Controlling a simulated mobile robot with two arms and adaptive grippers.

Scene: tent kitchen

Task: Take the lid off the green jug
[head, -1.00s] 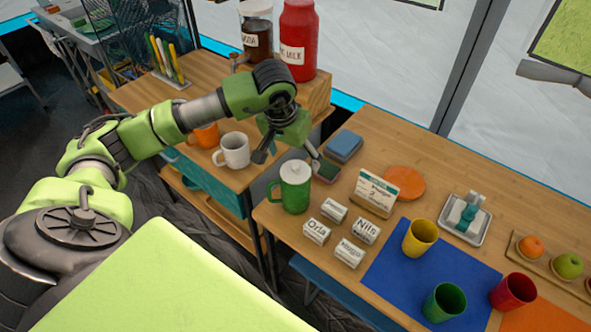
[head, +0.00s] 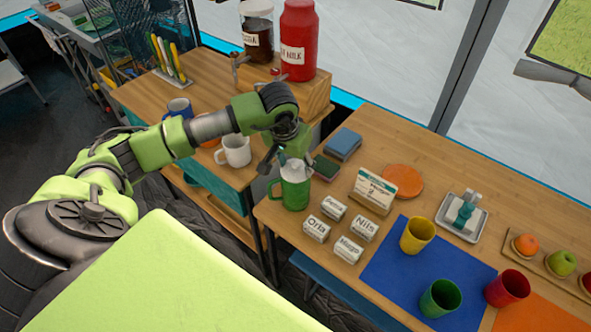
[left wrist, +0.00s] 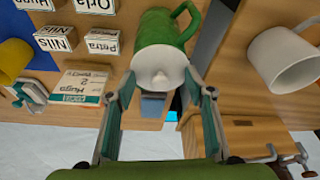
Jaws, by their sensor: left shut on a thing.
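The green jug (head: 295,194) stands upright near the left end of the long wooden table, with its handle to the left. Its white lid (head: 295,171), with a small knob, sits on top of it. My left gripper (head: 289,161) is over the jug from above, its fingers on either side of the lid and shut on it. In the left wrist view the lid (left wrist: 160,68) shows between the two fingers (left wrist: 164,92), with the green jug (left wrist: 160,28) behind it. My right gripper is not in view.
Name blocks (head: 348,249) and a sign card (head: 374,189) stand right of the jug. A white mug (head: 236,151) is on the side counter, left across a gap. A yellow cup (head: 417,235) is on a blue mat (head: 390,280). A red canister (head: 298,40) stands behind.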

